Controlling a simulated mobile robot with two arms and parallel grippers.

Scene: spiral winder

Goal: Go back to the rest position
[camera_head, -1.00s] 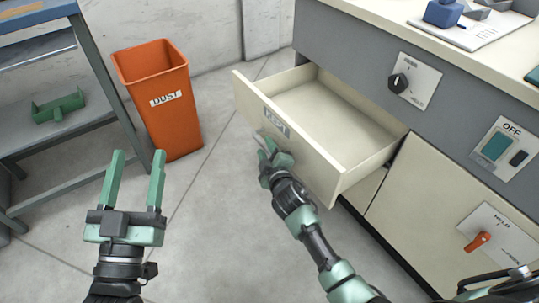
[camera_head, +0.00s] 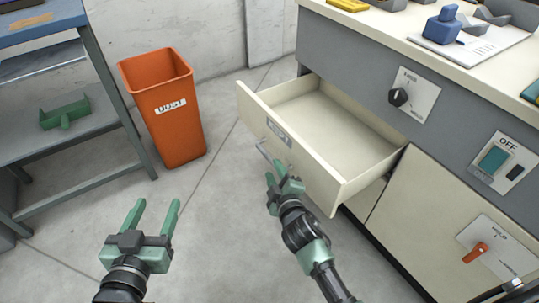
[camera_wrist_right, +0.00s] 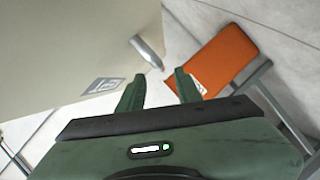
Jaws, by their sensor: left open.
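My left gripper (camera_head: 156,207) is open and empty above the floor at the lower left of the head view. My right gripper (camera_head: 275,174) is just in front of the pulled-out drawer (camera_head: 345,187). In the right wrist view its two green fingers (camera_wrist_right: 157,92) stand apart with nothing between them. The drawer's metal handle (camera_wrist_right: 148,50) shows beyond the fingertips, apart from them; it also shows in the head view (camera_head: 265,154). The drawer is cream, labelled on its front, and looks empty inside.
An orange dust bin (camera_head: 172,135) stands on the floor behind my left gripper. A grey-blue shelf (camera_head: 88,121) with a green part (camera_head: 65,112) stands at the left. The cream and grey cabinet (camera_head: 345,50) fills the right. The floor between is clear.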

